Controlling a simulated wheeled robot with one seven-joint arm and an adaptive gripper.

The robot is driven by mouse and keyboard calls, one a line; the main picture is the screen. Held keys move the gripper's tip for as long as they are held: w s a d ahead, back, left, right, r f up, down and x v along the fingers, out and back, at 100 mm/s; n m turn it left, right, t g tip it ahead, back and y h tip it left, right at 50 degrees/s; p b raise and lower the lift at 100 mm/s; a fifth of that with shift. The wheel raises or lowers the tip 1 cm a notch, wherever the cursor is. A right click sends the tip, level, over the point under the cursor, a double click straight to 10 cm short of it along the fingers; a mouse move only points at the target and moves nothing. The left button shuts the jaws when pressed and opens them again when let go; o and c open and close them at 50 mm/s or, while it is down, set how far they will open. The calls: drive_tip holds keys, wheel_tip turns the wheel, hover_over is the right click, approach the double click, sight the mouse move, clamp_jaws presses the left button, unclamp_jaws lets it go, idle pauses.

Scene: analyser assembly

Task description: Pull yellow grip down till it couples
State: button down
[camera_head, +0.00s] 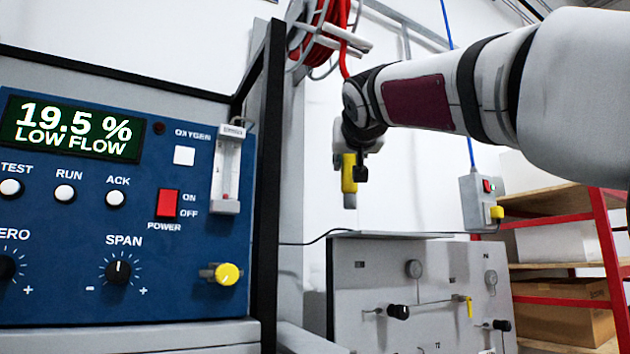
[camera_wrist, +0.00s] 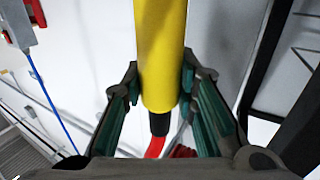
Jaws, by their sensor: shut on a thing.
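The yellow grip (camera_head: 349,178) hangs upright at my gripper (camera_head: 357,165), above the grey valve panel (camera_head: 380,327). In the wrist view the yellow grip (camera_wrist: 161,40) is a smooth cylinder with a dark collar and a red hose (camera_wrist: 155,147) at its lower end in the picture. My gripper (camera_wrist: 160,85) has its two green-padded fingers on either side of the grip and is shut on it. In the head view my wrist hides part of the hose. No coupling for the grip can be made out.
A red hose reel (camera_head: 318,38) is on the wall behind my arm. The blue analyser (camera_head: 100,250) stands at left, its display reading 19.5 % LOW FLOW. A grey switch box (camera_head: 475,205) hangs on a blue cable at right. Red-framed shelves (camera_head: 604,245) stand far right.

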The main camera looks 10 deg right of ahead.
wheel_tip(320, 180, down, 28)
drive_tip(key=b, duration=2.8)
drive_tip(key=shift+w+f, duration=0.1)
drive_tip(key=shift+f, duration=0.05)
drive_tip(key=c, duration=1.2)
unclamp_jaws()
drive_tip(key=shift+c, duration=0.2)
drive_tip(key=shift+s+r, duration=0.2)
drive_tip(key=s+a, duration=0.2)
drive_tip(key=s, duration=0.9)
drive_tip(key=shift+s, duration=0.3)
